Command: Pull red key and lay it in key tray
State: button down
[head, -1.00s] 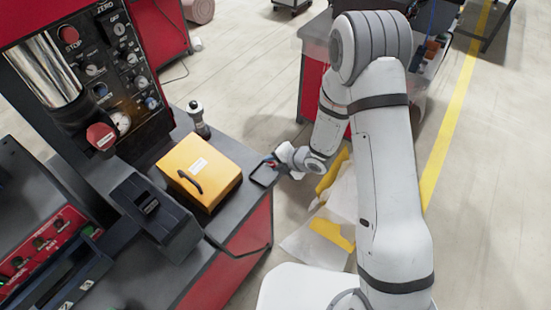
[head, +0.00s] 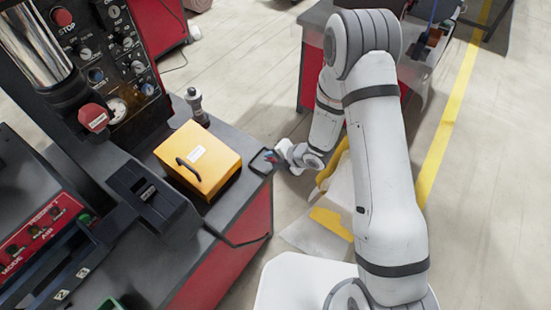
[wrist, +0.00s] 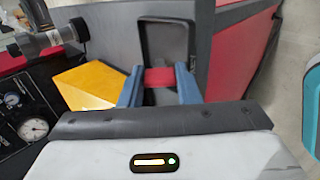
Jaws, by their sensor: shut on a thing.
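My gripper (wrist: 160,88) is shut on the red key (wrist: 159,77), which shows as a red block between the two blue fingers in the wrist view. The key tray (wrist: 168,40), a dark shallow tray with a raised rim, lies just beyond the fingers. In the head view my gripper (head: 274,158) is at the right edge of the bench, over or at the key tray (head: 262,162). I cannot tell whether the key touches the tray floor. The key is barely visible in the head view.
A yellow box with a black handle (head: 199,160) stands on the bench left of the tray. A dark metal bottle-like part (head: 196,105) stands behind it. A control panel with dials and a red stop button (head: 62,17) rises at the back left.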

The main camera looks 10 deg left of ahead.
jog(key=shift+f+b, duration=0.3)
jog(key=shift+b, duration=0.1)
